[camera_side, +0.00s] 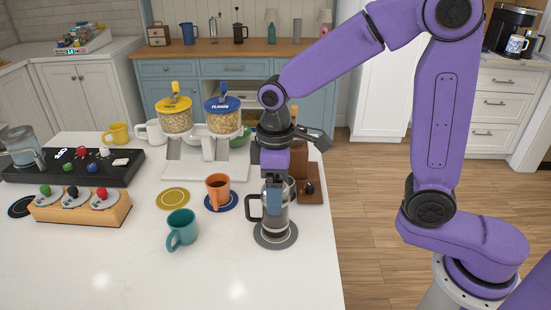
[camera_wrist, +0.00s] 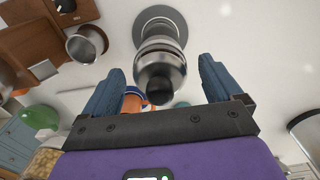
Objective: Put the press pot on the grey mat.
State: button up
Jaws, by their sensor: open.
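The press pot (camera_side: 275,227), glass and steel with a dark handle, stands upright on the grey mat (camera_side: 262,241) near the table's right edge in the side view. In the wrist view the press pot (camera_wrist: 160,62) shows its steel lid and black knob, with the grey mat (camera_wrist: 140,28) beyond its base. My gripper (camera_side: 274,202) is at the pot's upper part, fingers pointing down. In the wrist view my gripper (camera_wrist: 161,68) is open, one finger on each side of the pot, with visible gaps. In the side view a finger hides part of the pot.
An orange mug (camera_side: 217,190) on a blue mat and a teal mug (camera_side: 181,230) stand left of the pot. Behind are a wooden stand (camera_side: 311,190) and two cereal dispensers (camera_side: 175,117). The front of the counter is clear.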

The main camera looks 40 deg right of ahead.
notch_tip(320, 180, up, 11)
jog(key=shift+s+f, duration=0.1)
jog(key=shift+f, duration=0.1)
jog(key=shift+d, duration=0.1)
jog(key=shift+s+f, duration=0.2)
jog(key=s+d+f+n, duration=0.1)
jog(key=s+d+f, duration=0.2)
jog(key=s, duration=0.4)
jog(key=s+d+f+n, duration=0.1)
jog(key=s+d+f, duration=0.2)
jog(key=s, duration=0.3)
jog(key=s+d+f+n, duration=0.1)
jog(key=s+d+f, duration=0.2)
jog(key=s+d, duration=0.2)
jog(key=s, duration=0.2)
jog(key=shift+s+d+f+n, duration=0.15)
jog(key=shift+s+d+n, duration=0.15)
jog(key=shift+s, duration=0.05)
dwell(0.6)
